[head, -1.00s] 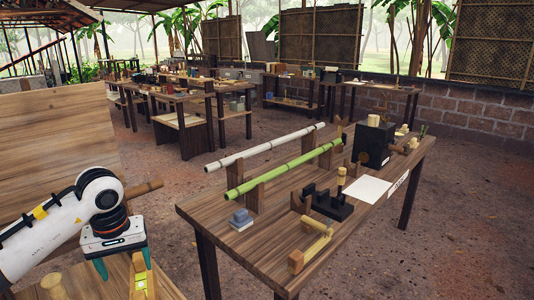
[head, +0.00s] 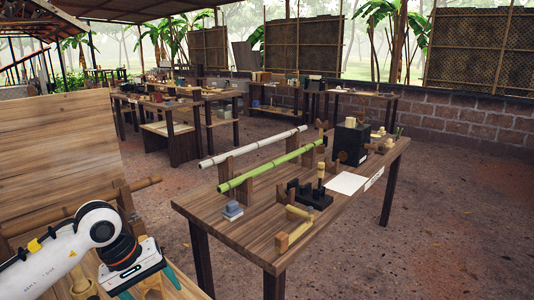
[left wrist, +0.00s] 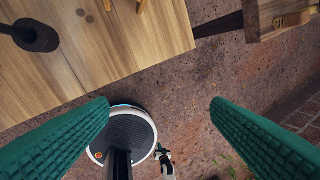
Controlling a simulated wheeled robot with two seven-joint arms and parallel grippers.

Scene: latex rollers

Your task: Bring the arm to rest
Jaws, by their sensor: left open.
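My left arm comes in from the left in the head view, over the near wooden workbench (head: 62,265). Its gripper (head: 150,287) is at the bottom edge of that view, tilted, with its teal fingers partly cut off. In the left wrist view both teal fingers (left wrist: 160,108) stand wide apart with nothing between them. Beyond them are bare floor and the round foot of my own base.
A bamboo pole (head: 75,207) lies by the upright board (head: 60,150). The middle workbench (head: 215,228) carries a green pole (head: 272,166) and a white pole (head: 253,147). Open floor lies right.

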